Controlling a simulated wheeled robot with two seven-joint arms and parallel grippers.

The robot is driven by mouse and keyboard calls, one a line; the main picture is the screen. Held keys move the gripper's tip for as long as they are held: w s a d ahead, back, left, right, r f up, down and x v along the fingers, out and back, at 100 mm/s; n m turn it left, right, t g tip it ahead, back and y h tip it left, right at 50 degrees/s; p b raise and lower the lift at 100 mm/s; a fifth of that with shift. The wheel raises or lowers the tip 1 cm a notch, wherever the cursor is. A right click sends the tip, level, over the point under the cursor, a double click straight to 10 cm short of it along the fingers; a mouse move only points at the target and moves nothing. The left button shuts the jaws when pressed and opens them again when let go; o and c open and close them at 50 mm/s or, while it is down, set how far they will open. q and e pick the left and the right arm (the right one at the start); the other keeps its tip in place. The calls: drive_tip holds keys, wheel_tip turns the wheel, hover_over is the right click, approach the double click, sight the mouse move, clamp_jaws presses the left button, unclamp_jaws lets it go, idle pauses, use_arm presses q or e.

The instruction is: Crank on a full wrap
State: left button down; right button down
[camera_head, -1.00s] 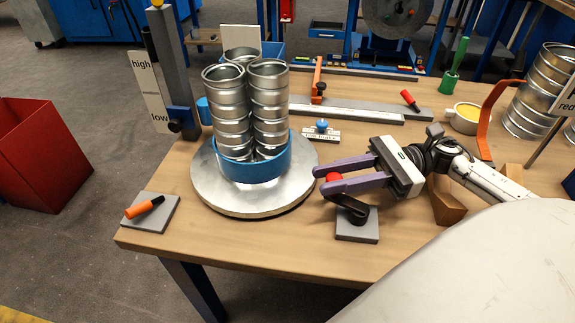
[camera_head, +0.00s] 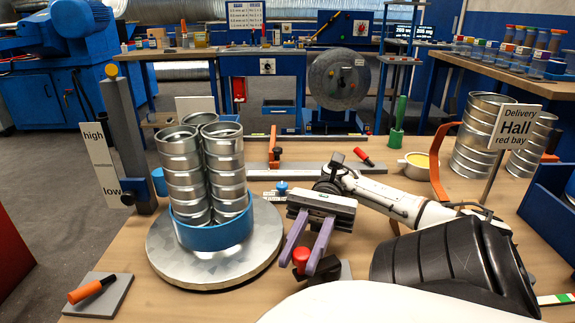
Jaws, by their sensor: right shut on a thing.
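A crank with a red knob (camera_head: 301,255) and a black arm stands on a small grey plate at the table's front. My right gripper (camera_head: 308,258) is shut on the red knob, its purple fingers on either side of it. To the left is a round metal turntable (camera_head: 165,260). On it a blue ring (camera_head: 210,236) holds a bundle of upright spiral ducts (camera_head: 225,165). My left gripper is not in view.
A grey post with a high-to-low scale (camera_head: 120,130) stands behind the turntable. An orange-handled lever on a grey plate (camera_head: 100,296) is front left. A yellow-filled cup (camera_head: 414,165), delivery sign (camera_head: 516,128) and more ducts (camera_head: 480,140) are right.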

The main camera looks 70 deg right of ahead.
drive_tip(key=shift+s+a+n+g+b, duration=0.1)
drive_tip(key=shift+s+n+g+b, duration=0.1)
drive_tip(key=shift+n+g+b, duration=0.3)
drive_tip(key=c, duration=1.5)
unclamp_jaws()
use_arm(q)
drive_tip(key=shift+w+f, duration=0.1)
use_arm(e)
drive_tip(key=shift+o, duration=0.2)
wheel_tip(320, 180, up, 9)
drive_tip(key=p, duration=0.3)
drive_tip(key=shift+r, duration=0.5)
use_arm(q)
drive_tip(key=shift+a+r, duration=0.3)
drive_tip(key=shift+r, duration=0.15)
